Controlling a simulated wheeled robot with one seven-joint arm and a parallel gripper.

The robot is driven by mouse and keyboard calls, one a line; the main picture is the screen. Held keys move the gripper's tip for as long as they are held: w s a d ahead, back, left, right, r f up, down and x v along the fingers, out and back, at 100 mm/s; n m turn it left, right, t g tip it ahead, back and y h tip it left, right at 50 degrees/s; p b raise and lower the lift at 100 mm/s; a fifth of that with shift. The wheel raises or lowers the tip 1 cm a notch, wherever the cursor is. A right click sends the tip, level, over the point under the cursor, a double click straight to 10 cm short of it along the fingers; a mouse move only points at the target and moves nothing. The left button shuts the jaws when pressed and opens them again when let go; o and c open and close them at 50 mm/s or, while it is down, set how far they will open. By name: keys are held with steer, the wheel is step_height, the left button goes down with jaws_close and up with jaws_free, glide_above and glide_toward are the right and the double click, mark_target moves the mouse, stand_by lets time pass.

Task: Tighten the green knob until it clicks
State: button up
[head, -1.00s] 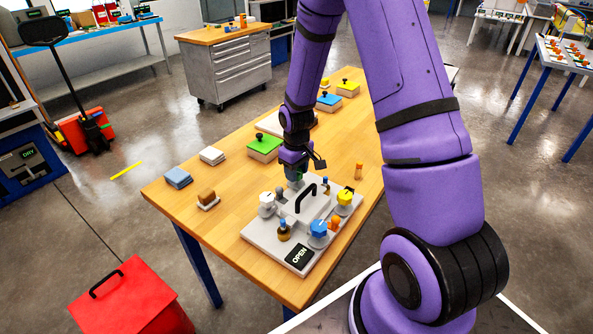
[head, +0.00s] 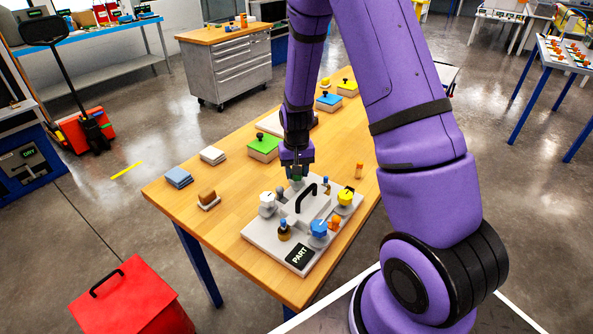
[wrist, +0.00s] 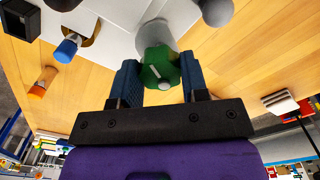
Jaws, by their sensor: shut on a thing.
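The green knob (wrist: 160,68) sits on a grey post at the far corner of the grey fixture plate (head: 262,238). In the wrist view it is between the two blue fingers of my gripper (wrist: 160,82), which is shut on it. A white pointer mark shows on the knob. In the head view my gripper (head: 297,172) points down over the knob and hides most of it. The plate also carries a white knob (head: 267,199), a blue knob (head: 319,228) and a yellow knob (head: 345,197).
A black handle (head: 312,199) arches over the plate's middle, close to my gripper. A green-topped box (head: 263,147) lies behind my gripper. The table's left side holds a blue block (head: 178,177) and a brown-topped piece (head: 207,198).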

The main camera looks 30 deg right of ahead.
stand_by(0.4)
steer(key=o, duration=0.9)
steer(key=shift+o, duration=0.2)
step_height(320, 180, up, 11)
steer(key=shift+f, duration=0.1)
